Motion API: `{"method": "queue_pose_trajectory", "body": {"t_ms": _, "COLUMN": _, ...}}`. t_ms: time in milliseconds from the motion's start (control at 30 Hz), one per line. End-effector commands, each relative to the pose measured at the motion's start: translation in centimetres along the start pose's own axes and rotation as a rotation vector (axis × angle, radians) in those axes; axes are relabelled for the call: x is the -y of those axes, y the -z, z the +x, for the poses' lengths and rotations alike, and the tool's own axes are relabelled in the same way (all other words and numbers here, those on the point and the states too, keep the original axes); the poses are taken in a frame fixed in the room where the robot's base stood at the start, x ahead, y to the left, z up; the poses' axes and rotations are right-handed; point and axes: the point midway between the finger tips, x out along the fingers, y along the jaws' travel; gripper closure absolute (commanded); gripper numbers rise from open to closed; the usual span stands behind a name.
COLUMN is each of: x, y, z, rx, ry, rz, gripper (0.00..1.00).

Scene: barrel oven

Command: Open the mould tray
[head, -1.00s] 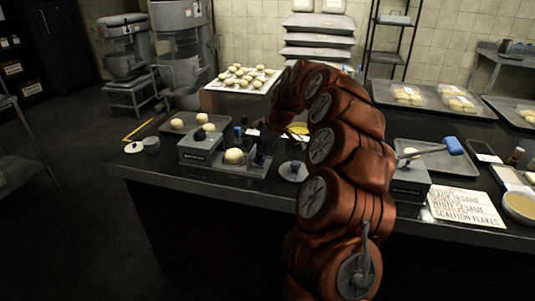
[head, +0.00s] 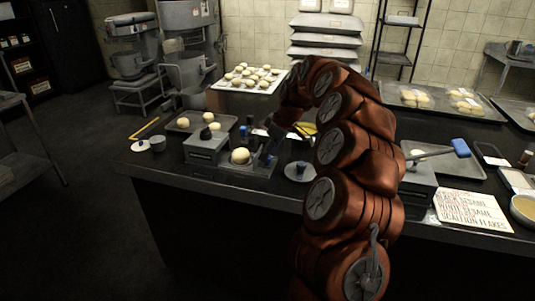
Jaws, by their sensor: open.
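The mould (head: 205,148) is a grey metal box with a dark knob on top, at the left front of the black counter. Its low tray (head: 235,168) reaches out to the right, with a pale dough ball (head: 240,156) on it. My gripper (head: 264,153) is open and points down at the tray's right end, just right of the dough ball. My arm comes in from the right and hides part of the counter behind. I cannot tell whether the fingers touch the tray.
A round lidded piece (head: 298,171) sits right of the tray. A baking tray with dough balls (head: 226,123) lies behind the mould. A second grey box (head: 415,185), a brush (head: 440,151) and a written card (head: 472,211) are on the right. Bare counter lies along the front edge.

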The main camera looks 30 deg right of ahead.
Motion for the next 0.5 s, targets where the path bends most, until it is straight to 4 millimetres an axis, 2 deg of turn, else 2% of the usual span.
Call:
{"method": "queue_pose_trajectory", "body": {"t_ms": 300, "x": -0.1, "y": 0.0, "z": -6.2, "rx": -0.002, "ry": -0.004, "rz": 0.001, "gripper": 0.4}}
{"method": "queue_pose_trajectory", "body": {"t_ms": 500, "x": -0.1, "y": 0.0, "z": -9.2, "rx": -0.002, "ry": -0.004, "rz": 0.001, "gripper": 0.4}}
